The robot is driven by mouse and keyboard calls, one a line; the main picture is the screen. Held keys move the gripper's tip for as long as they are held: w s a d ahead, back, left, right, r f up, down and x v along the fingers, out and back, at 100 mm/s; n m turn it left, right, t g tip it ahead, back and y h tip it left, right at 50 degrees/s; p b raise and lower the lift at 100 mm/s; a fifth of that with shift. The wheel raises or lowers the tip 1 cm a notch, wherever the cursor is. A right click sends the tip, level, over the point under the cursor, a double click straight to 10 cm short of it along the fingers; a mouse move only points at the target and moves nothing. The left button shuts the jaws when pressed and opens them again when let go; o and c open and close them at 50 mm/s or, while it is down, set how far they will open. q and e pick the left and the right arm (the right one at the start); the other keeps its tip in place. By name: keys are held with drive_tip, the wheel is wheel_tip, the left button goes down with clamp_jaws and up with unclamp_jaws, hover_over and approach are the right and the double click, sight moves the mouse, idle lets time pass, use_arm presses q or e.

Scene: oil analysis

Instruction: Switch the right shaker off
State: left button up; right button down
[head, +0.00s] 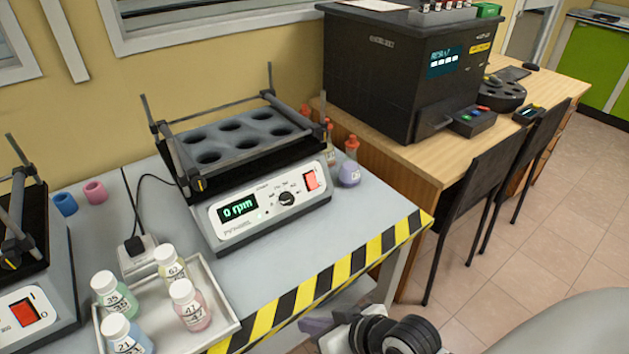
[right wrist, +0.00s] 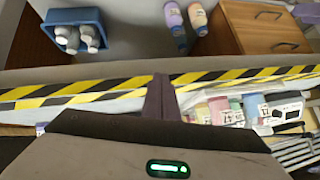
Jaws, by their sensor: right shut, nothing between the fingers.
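The right shaker (head: 265,190) stands on the grey bench, with a black rack of empty round holes on top. Its green display (head: 238,207) reads 0 rpm. Its red rocker switch (head: 310,180) is at the right end of the front panel, beside a black knob (head: 287,198). My right gripper (head: 318,326) is low at the bottom of the head view, in front of the striped bench edge and well apart from the switch. In the right wrist view its fingers (right wrist: 158,100) are shut together and empty. My left gripper is out of view.
A tray (head: 228,308) of several white-capped bottles stands left of my right gripper. A second shaker (head: 30,300) is cut off at the left edge. Small bottles (head: 349,172) stand right of the right shaker. A blue bin (right wrist: 68,18) shows in the wrist view.

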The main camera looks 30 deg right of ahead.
drive_tip(key=shift+m+t+y, duration=0.3)
drive_tip(key=w+r, duration=0.1)
drive_tip(key=r, duration=0.1)
drive_tip(key=w+r, duration=0.1)
drive_tip(key=shift+w+r, duration=0.15)
drive_tip(key=shift+r, duration=0.25)
drive_tip(key=w+r+t, duration=0.1)
drive_tip(key=w+m+t, duration=0.1)
drive_tip(key=w, duration=0.1)
drive_tip(key=w+d+r+m+t, duration=0.1)
drive_tip(key=w, duration=0.1)
drive_tip(key=shift+w+r, duration=0.1)
drive_tip(key=shift+r, duration=0.2)
drive_tip(key=w+d+r+m+t+h, duration=0.3)
drive_tip(key=d+m, duration=0.3)
drive_tip(key=d, duration=0.2)
drive_tip(key=w+d+r+m+t+h, duration=0.3)
drive_tip(key=w+d+r+m+h, duration=0.1)
drive_tip(key=d+m, duration=0.3)
drive_tip(key=shift+w+d+r+t+h, duration=0.25)
drive_tip(key=shift+d+r+t+h, duration=0.15)
drive_tip(key=shift+d+r+h, duration=0.25)
drive_tip(key=shift+f, duration=0.2)
